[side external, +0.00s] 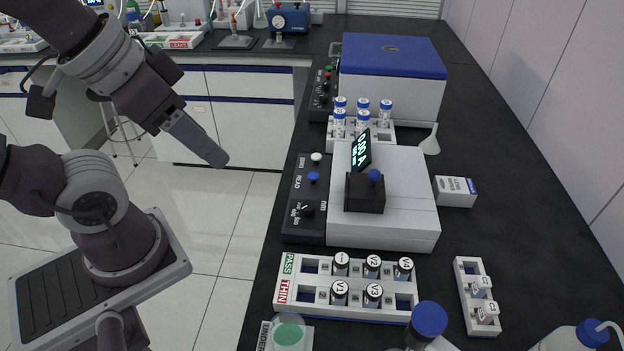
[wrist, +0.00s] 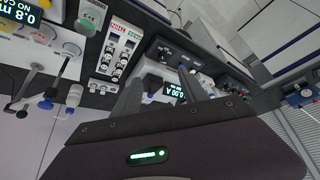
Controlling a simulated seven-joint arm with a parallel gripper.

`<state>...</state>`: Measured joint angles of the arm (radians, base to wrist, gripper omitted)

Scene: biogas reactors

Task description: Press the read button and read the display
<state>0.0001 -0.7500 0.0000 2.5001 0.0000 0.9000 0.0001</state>
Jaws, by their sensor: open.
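The grey photometer (side external: 405,190) stands on the black bench, with a dark control panel on its left side. The blue button (side external: 313,177) beside the word READ is on that panel, below a white button (side external: 316,157). The tilted display (side external: 361,151) is lit in pale green and seems to read 0.00 A; it also shows upside down in the wrist view (wrist: 175,90). My gripper (side external: 217,157) is open and empty, in the air left of the panel and apart from it. Its two fingers frame the photometer in the wrist view (wrist: 160,82).
A black holder with a blue knob (side external: 367,190) sits on the photometer. A PASS/THIN rack (side external: 350,304) with several vials stands in front; a rack of blue-capped vials (side external: 382,133) and a blue-lidded box (side external: 391,75) stand behind. A blue-capped bottle (side external: 428,320) is near.

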